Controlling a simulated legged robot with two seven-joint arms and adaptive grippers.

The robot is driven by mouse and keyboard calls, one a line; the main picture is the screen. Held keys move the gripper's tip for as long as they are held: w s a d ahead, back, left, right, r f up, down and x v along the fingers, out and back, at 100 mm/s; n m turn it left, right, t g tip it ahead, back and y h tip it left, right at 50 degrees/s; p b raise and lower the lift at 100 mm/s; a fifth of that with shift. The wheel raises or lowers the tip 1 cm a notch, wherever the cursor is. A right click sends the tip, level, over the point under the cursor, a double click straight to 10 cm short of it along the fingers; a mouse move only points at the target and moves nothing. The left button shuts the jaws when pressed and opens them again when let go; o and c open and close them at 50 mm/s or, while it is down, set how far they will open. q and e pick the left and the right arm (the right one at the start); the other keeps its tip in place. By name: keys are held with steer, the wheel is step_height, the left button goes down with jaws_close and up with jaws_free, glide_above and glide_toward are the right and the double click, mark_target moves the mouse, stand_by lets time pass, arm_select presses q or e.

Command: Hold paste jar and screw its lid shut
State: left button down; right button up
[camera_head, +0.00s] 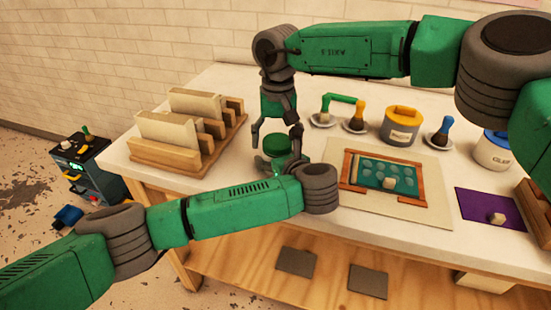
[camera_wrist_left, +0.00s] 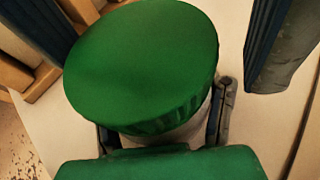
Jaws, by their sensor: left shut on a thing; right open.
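The paste jar's green lid (camera_head: 277,146) sits over the jar near the table's front edge, left of the middle. In the left wrist view the round lid (camera_wrist_left: 140,60) covers the top of a pale jar body (camera_wrist_left: 190,130). My left gripper (camera_head: 270,163) is shut on the jar below the lid; its fingers show on both sides of the body in the wrist view. My right gripper (camera_head: 277,132) points down from above, open, with its fingers on either side of the lid and apart from it. Most of the jar body is hidden.
A wooden rack (camera_head: 190,140) with pale blocks stands to the left. A framed teal panel (camera_head: 383,177) lies on a mat to the right. Behind are brushes (camera_head: 354,117), a yellow-topped pot (camera_head: 401,125) and a glue pot (camera_head: 493,152). A purple mat (camera_head: 489,207) lies far right.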

steer(key=c, duration=1.2)
steer(key=m, duration=0.3)
steer(key=shift+m, duration=0.3)
steer(key=o, duration=1.3)
steer(key=shift+c, duration=0.2)
steer(key=shift+r, duration=0.15)
steer(key=shift+r, duration=2.15)
